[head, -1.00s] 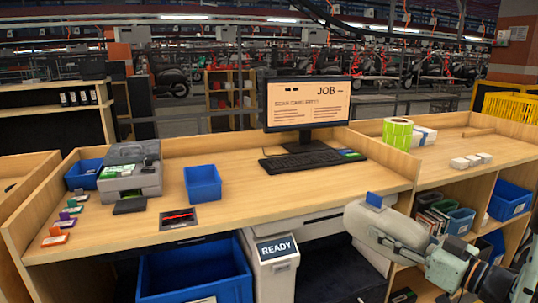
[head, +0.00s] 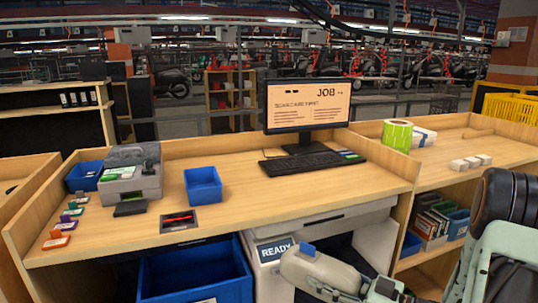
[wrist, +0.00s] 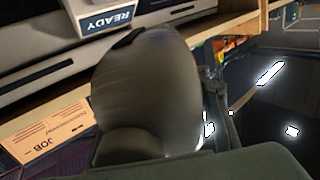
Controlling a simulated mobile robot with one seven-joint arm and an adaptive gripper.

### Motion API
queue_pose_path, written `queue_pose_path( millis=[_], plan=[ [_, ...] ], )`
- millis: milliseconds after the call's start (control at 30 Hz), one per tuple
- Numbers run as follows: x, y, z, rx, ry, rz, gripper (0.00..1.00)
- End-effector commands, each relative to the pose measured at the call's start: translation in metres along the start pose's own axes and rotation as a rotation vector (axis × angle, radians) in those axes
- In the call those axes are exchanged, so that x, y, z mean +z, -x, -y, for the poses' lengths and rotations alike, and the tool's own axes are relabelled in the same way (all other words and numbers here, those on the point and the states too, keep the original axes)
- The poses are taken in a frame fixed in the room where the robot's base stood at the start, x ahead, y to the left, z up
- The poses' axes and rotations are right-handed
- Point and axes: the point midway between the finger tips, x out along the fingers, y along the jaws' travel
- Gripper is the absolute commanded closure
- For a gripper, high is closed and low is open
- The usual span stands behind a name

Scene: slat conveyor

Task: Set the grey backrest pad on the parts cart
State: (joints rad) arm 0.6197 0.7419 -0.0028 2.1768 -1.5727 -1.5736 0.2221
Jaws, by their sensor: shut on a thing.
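The grey backrest pad (wrist: 150,85) is a dark, rounded, smooth body filling the middle of the wrist view. My gripper (wrist: 200,163) shows only in part as dark shapes at the bottom and right of that view, and it is shut on the pad. Its fingertips are largely hidden. In the head view, a pale grey rounded body with a blue piece on top is at the lower middle, joined to my arm; I cannot tell whether it is the pad or an arm link. I cannot make out the parts cart in either view.
A wooden bench (head: 290,207) carries a monitor (head: 307,103), a keyboard (head: 312,164) and a blue bin (head: 203,185). A READY machine (head: 275,252) and a large blue crate (head: 195,275) are below it. A shelf bench (head: 440,170) stands at right, with a yellow crate (head: 508,106) beyond.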

Motion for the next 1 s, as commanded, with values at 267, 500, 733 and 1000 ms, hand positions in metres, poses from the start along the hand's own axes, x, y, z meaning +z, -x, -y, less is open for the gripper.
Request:
queue_pose_path(
  millis=[267,500,733,1000],
  plan=[
    [-0.018,0.000,-0.001,0.001,0.000,-0.001,0.95],
    [-0.041,0.000,-0.001,0.001,-0.002,-0.001,0.95],
    [-0.074,0.000,-0.002,0.001,-0.002,-0.001,0.95],
    [-0.109,0.000,-0.001,0.002,-0.002,-0.001,0.95]
  ],
)
